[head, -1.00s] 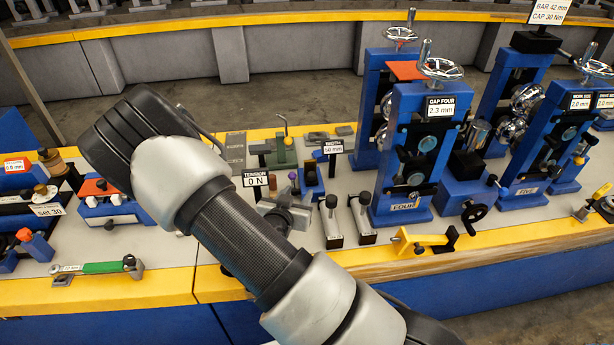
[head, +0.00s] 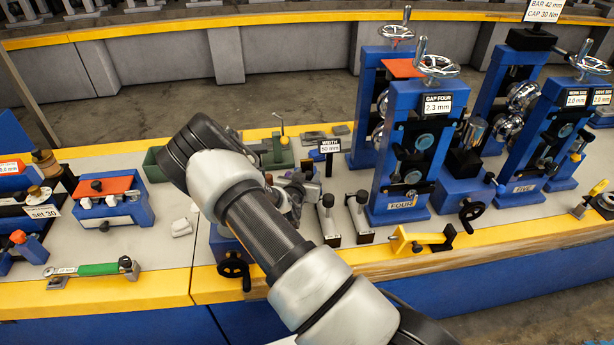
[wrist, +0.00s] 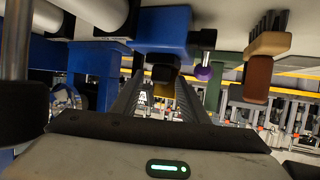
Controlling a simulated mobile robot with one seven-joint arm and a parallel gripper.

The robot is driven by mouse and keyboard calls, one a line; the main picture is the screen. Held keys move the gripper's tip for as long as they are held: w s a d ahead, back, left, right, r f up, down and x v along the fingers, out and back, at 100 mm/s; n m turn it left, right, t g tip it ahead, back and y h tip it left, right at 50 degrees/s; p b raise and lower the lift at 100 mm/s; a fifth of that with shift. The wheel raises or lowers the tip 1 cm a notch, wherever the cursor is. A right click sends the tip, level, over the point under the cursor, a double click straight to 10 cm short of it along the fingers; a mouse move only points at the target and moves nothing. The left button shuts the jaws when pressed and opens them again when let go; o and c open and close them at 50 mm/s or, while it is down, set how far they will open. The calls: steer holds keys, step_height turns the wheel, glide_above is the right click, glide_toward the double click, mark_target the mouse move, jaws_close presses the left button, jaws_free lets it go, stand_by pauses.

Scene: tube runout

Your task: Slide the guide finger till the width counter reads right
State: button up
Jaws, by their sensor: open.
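The width counter (head: 329,146) is a small white sign on a black post; its small print seems to read 50 mm. In the wrist view a blue block (wrist: 165,28) with a black knob and a purple knob (wrist: 203,73) shows just ahead. I cannot tell for certain which part is the guide finger. My gripper (wrist: 165,98) is open, its fingers pointing toward a dark block (wrist: 165,76) below the blue one. Contact cannot be told.
Two short black-knobbed levers (head: 329,220) stand right of my arm. The blue GAP FOUR stand (head: 408,150), reading 2.3 mm, rises beyond them. A brown block (wrist: 258,78) is close on the right in the wrist view. A green wrench (head: 98,269) lies at the left front.

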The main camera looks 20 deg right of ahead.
jaws_close()
steer(key=shift+w+d+f+b, duration=0.1)
steer(key=shift+w+d+b, duration=0.05)
steer(key=shift+w+b, duration=0.45)
steer(key=shift+w+d+f+b, duration=0.1)
steer(key=shift+w+b, duration=0.35)
steer(key=shift+b, duration=0.2)
steer(key=shift+w+r, duration=0.15)
steer(key=shift+w, duration=0.1)
steer(key=shift+r, duration=0.1)
jaws_free()
steer(key=shift+s, duration=0.1)
steer(key=p+v, duration=0.1)
steer(key=v, duration=1.6)
steer(key=shift+a, duration=0.2)
